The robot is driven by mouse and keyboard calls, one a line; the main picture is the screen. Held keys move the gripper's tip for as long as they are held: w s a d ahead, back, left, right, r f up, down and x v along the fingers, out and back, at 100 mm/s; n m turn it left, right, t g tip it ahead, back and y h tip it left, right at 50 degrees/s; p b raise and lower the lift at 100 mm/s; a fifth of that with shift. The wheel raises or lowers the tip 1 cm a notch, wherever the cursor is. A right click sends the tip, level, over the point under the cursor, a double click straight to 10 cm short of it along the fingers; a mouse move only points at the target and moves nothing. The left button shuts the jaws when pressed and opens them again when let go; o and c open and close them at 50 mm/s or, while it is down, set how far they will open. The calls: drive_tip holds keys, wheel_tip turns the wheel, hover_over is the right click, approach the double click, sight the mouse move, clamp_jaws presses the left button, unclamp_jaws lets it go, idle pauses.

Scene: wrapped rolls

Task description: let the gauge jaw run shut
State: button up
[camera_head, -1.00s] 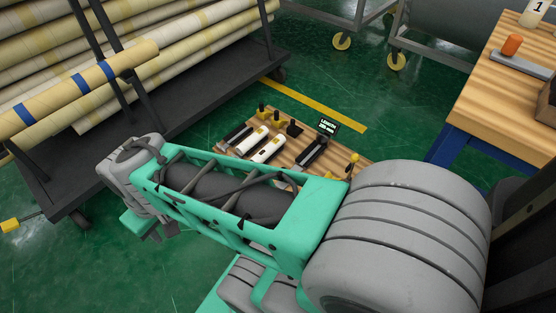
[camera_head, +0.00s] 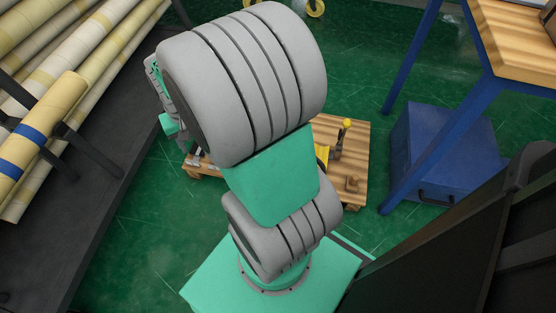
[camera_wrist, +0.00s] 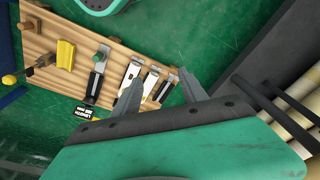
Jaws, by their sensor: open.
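The gauge (camera_wrist: 94,86) shows in the wrist view as a dark bar with a metal end, lying on a slatted wooden board (camera_wrist: 70,24). Its small black display (camera_wrist: 86,111) reads LENGTH with digits too small to read surely. I cannot tell how far its jaw stands open. My gripper (camera_wrist: 160,90) is open and empty. Its fingers overlap the board's edge in the picture, to the right of the gauge, apart from it.
White-and-dark tools (camera_wrist: 130,75) lie beside the gauge. A yellow block (camera_wrist: 66,54) and a yellow ball-topped lever (camera_wrist: 10,79) stand left. Wrapped rolls (camera_head: 95,60) are on a dark rack at the left. A blue box (camera_head: 440,150) sits under a workbench (camera_head: 520,40).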

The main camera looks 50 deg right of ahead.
drive_tip(key=d+f+m+g, duration=0.1)
drive_tip(key=d+f+m, duration=0.4)
drive_tip(key=d+f, duration=0.8)
drive_tip(key=s+d+f+m, duration=0.1)
drive_tip(key=s+d+f, duration=0.2)
drive_tip(key=d+f, duration=0.1)
drive_tip(key=s+d+f+m, duration=0.2)
drive_tip(key=s+d+f, duration=0.1)
drive_tip(key=f, duration=0.3)
drive_tip(key=s+d+f+m, duration=0.2)
drive_tip(key=s+d+f, duration=0.1)
drive_tip(key=d+f, duration=0.2)
drive_tip(key=shift+s+d+f+b, duration=0.1)
drive_tip(key=shift+d+f+b, duration=0.25)
drive_tip(key=shift+f, duration=0.15)
wheel_tip(320, 180, down, 8)
drive_tip(key=b, duration=0.3)
drive_tip(key=shift+s, duration=0.15)
drive_tip(key=shift+c, duration=0.3)
clamp_jaws()
drive_tip(key=shift+s, duration=0.1)
